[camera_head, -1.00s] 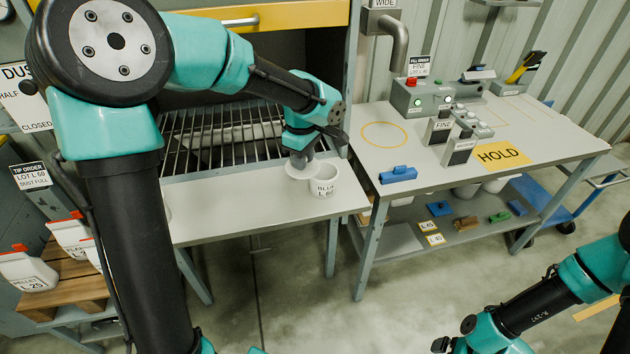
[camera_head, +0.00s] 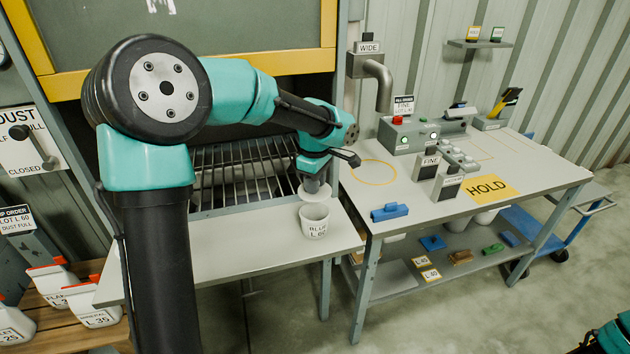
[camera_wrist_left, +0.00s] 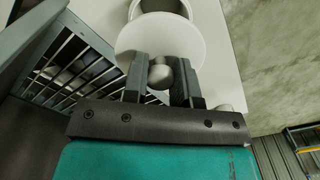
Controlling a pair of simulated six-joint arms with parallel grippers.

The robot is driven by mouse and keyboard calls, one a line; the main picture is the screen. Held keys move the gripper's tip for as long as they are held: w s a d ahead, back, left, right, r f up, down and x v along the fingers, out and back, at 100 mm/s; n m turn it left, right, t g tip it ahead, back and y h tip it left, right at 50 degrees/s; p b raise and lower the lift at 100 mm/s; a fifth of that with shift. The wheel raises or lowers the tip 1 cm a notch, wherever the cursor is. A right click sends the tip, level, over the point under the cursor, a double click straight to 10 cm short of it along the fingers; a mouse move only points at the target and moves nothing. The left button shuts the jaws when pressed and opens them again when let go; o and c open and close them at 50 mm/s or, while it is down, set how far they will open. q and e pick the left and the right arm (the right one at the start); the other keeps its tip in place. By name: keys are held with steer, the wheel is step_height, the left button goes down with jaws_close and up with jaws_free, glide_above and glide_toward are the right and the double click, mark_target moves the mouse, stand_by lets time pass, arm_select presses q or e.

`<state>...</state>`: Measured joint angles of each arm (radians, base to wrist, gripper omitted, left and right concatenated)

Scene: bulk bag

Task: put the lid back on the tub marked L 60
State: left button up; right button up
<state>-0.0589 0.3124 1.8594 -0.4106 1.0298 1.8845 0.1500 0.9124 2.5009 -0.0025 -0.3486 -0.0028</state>
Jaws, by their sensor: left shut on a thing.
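The tub marked L 60 (camera_head: 314,228) is white with dark lettering and stands upright near the front edge of the grey bench. My left gripper (camera_head: 316,184) is shut on the round knob of a white disc lid (camera_head: 313,196). In the head view the lid shows just above the tub's rim, on the far side of its opening. In the left wrist view the lid (camera_wrist_left: 160,34) overlaps part of the open tub (camera_wrist_left: 163,6). The lid's knob (camera_wrist_left: 160,76) sits between the fingers. My right gripper is out of view.
A barred grate (camera_head: 238,178) lies behind the bench (camera_head: 235,238). On the table to the right are a blue block (camera_head: 389,212), label stands (camera_head: 427,168) and a yellow HOLD plate (camera_head: 487,187). A pipe (camera_head: 381,85) hangs over that table's far left.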

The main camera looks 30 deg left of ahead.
arm_select(q)
steer(key=shift+f, duration=2.85)
steer(key=shift+f, duration=0.2)
steer(key=o, duration=1.5)
steer(key=shift+c, duration=0.2)
steer(key=shift+r, duration=0.1)
steer(key=shift+r, duration=3.45)
steer(key=shift+c, duration=0.4)
jaws_close()
